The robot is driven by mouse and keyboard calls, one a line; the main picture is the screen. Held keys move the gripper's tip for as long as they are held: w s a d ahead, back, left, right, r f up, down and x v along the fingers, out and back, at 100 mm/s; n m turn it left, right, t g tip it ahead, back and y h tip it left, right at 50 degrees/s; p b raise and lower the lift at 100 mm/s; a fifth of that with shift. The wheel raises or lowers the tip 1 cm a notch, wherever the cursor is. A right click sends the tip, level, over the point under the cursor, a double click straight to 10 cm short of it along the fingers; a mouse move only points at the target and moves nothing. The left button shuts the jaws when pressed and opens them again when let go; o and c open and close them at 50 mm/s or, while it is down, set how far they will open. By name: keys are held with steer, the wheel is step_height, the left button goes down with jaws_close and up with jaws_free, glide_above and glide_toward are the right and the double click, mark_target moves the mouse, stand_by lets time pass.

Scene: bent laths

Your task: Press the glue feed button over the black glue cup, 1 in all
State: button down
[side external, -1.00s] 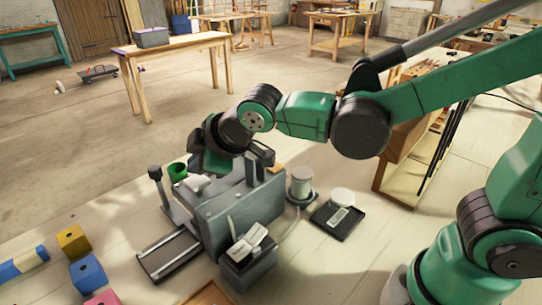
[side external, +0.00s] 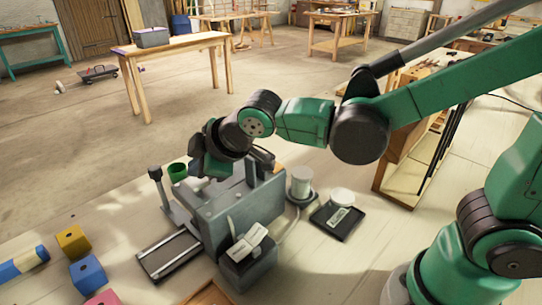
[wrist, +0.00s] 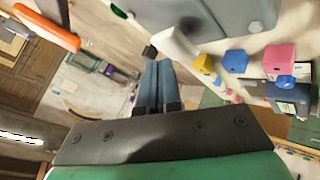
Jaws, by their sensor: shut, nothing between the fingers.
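My gripper (side external: 207,172) is over the far side of the grey machine (side external: 240,212) in the side view, close above its top. In the wrist view my gripper (wrist: 152,78) has its two blue-grey fingers together with nothing between them. I cannot pick out the glue feed button or the black glue cup with certainty; my wrist and the machine hide part of that area. A dark green cup (side external: 178,171) stands just left of my gripper. I cannot tell whether the fingertips touch anything.
A dark post (side external: 157,184) rises left of the machine. A white cylinder (side external: 300,182) and a black tray (side external: 326,222) are to the right. Yellow (side external: 72,240) and blue (side external: 88,273) blocks lie front left.

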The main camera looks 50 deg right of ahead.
mark_target(202, 181)
steer(key=shift+f, duration=0.85)
stand_by(0.8)
steer(key=shift+r, duration=1.2)
steer(key=shift+r, duration=2.5)
steer(key=s+d+m, duration=0.2)
steer(key=d+m, duration=0.1)
steer(key=s+d+f+m+h, duration=0.1)
steer(key=d+m, duration=0.2)
steer(key=d, duration=0.1)
steer(key=s+d+f+m, duration=0.1)
steer(key=s+d+m, duration=0.1)
steer(key=d+m, duration=0.2)
steer(key=shift+s+f+h, duration=0.1)
steer(key=shift+s+h, duration=0.2)
steer(key=shift+h, duration=0.1)
steer(key=s+d+f+m+g, duration=0.1)
steer(key=s+d+f, duration=0.1)
steer(key=s+f, duration=0.2)
steer(key=shift+s+g, duration=0.15)
steer(key=shift+g, duration=0.25)
